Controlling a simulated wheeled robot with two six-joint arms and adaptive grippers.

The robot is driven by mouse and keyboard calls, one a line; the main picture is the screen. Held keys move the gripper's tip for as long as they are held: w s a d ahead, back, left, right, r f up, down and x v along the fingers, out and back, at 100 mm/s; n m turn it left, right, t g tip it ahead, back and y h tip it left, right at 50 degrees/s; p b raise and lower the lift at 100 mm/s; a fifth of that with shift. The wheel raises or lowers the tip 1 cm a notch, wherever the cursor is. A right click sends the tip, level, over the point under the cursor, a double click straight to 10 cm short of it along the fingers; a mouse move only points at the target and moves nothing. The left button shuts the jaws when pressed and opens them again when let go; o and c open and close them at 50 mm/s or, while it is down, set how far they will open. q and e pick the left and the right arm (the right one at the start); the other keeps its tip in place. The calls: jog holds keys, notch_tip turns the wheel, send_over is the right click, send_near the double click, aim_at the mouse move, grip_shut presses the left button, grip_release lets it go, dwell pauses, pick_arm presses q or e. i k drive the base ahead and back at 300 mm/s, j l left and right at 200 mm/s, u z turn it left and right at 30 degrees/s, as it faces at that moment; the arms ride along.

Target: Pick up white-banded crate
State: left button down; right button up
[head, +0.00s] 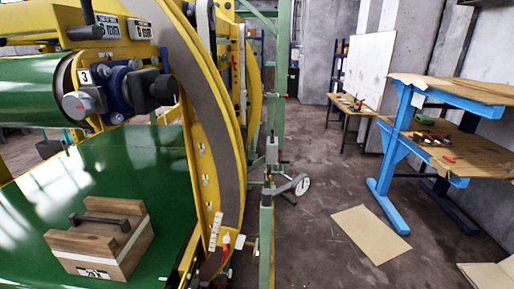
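A wooden crate (104,239) with a pale band around its side stands upright on the green surface (130,160) of the yellow machine, at the lower left of the head view. A dark bar handle (100,221) runs across its top between two raised wooden ends. A small black-and-white label (93,272) is on its front face. Neither of my grippers is in the head view.
The machine's curved yellow ring (222,150) stands right of the crate. A green roller (28,90) and dark clamp parts (120,92) are above it. A blue-framed workbench (398,140) stands at right. A flat cardboard sheet (371,233) lies on the floor between.

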aim_at(110, 240)
jog(key=u, duration=1.4)
